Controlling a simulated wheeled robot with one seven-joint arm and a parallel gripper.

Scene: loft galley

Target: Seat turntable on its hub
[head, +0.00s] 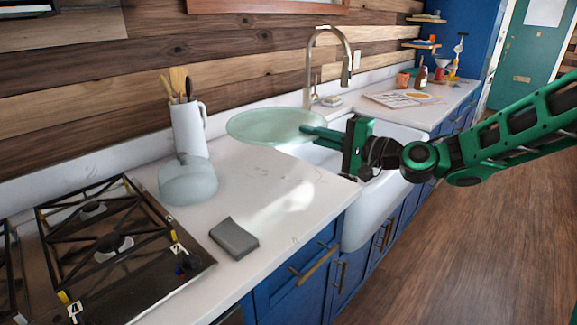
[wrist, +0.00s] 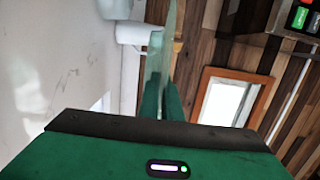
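The turntable (head: 268,125) is a round, pale green, translucent disc. In the head view it is roughly level over the back of the white counter, left of the sink. My gripper (head: 318,133) is shut on its right edge. In the wrist view the turntable (wrist: 161,58) shows edge-on as a thin strip between the two green fingers (wrist: 160,98), apart from the counter. I cannot make out the hub in either view; the disc covers part of the counter behind it.
A white utensil pitcher (head: 188,130) stands close to the disc's left edge. A grey-blue domed lidded thing (head: 188,182) and a dark grey block (head: 234,239) are on the counter. The hob (head: 105,245) is at left. A faucet (head: 310,65) rises behind the sink (head: 375,210).

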